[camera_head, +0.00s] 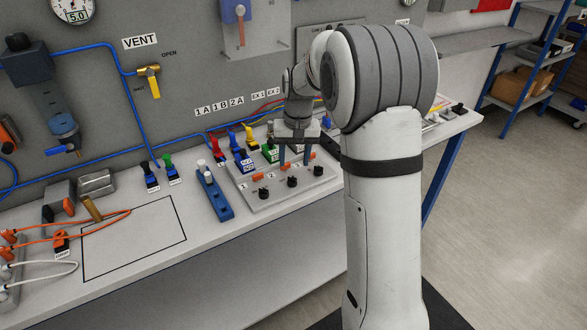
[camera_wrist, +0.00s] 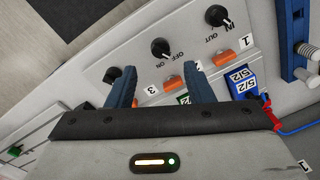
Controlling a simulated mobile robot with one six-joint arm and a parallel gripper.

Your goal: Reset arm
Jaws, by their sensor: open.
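My gripper (camera_head: 296,155) is over the panel with knobs on the bench, with its fingers pointing down. In the wrist view my gripper (camera_wrist: 156,85) shows two blue fingers spread apart, with nothing held between them. The grey panel (camera_head: 262,203) carries several black knobs and orange parts. In the wrist view the black knob (camera_wrist: 160,48) marked OFF and ON lies beyond the fingertips, and an orange part (camera_wrist: 172,84) shows between the fingers. I cannot tell the exact height of the fingers over the panel.
Blue, green and yellow connectors (camera_head: 243,160) with cables stand behind the panel. A blue strip (camera_head: 214,194) with white pegs is to its left. Orange and white cables (camera_head: 98,220) lie at the far left. The outlined bench area (camera_head: 140,235) is mostly bare.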

